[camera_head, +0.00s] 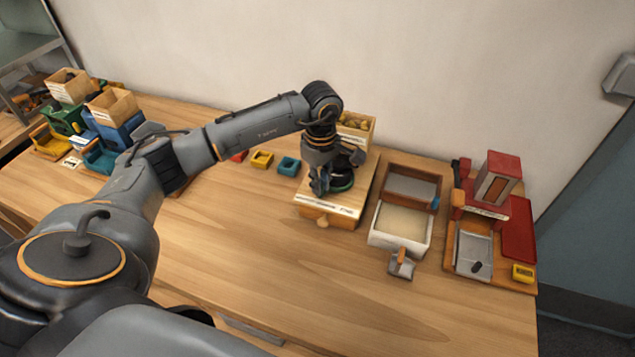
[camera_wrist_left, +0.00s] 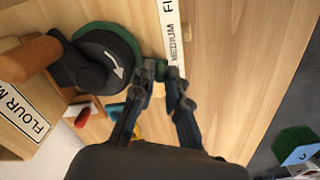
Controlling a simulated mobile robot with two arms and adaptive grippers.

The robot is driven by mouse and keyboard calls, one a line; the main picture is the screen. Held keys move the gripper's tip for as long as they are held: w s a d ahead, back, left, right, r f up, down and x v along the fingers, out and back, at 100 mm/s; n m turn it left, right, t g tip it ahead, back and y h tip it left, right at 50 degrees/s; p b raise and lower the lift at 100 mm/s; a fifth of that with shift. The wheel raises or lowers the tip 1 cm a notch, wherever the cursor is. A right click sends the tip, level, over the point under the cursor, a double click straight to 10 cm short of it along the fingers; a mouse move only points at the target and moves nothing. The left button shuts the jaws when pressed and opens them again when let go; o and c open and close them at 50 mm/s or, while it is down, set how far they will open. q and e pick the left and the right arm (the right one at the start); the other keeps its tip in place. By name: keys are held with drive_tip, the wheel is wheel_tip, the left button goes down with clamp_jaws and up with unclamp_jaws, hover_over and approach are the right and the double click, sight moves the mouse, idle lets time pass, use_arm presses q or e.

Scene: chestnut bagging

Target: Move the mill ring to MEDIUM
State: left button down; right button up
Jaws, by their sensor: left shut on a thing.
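The mill (camera_wrist_left: 95,62) has a dark body with a white arrow and a green ring (camera_wrist_left: 124,35) around it. In the head view the green ring (camera_head: 343,185) shows low on the mill, partly hidden by my arm. A white label strip (camera_wrist_left: 170,22) beside the ring reads MEDIUM, with FI above it; the rest is hidden. My left gripper (camera_wrist_left: 156,72) is shut on the ring's small green tab, near the lower end of the word MEDIUM. In the head view the left gripper (camera_head: 319,188) is over the wooden mill base (camera_head: 326,208). My right gripper is not in view.
A wooden box of chestnuts (camera_head: 365,133) stands behind the mill. A white tray (camera_head: 380,238) and a red device (camera_head: 495,180) stand to the right. Small yellow (camera_head: 262,159) and teal (camera_head: 288,166) containers lie left. The front of the table (camera_head: 270,270) is clear.

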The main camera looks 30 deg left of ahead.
use_arm(q)
drive_tip(key=shift+w+d+n+b, duration=0.1)
drive_tip(key=shift+d+n+b, duration=0.95)
drive_tip(key=shift+n, duration=0.75)
drive_tip(key=c, duration=1.6)
unclamp_jaws()
drive_tip(key=shift+r, duration=0.1)
wheel_tip(320, 180, up, 12)
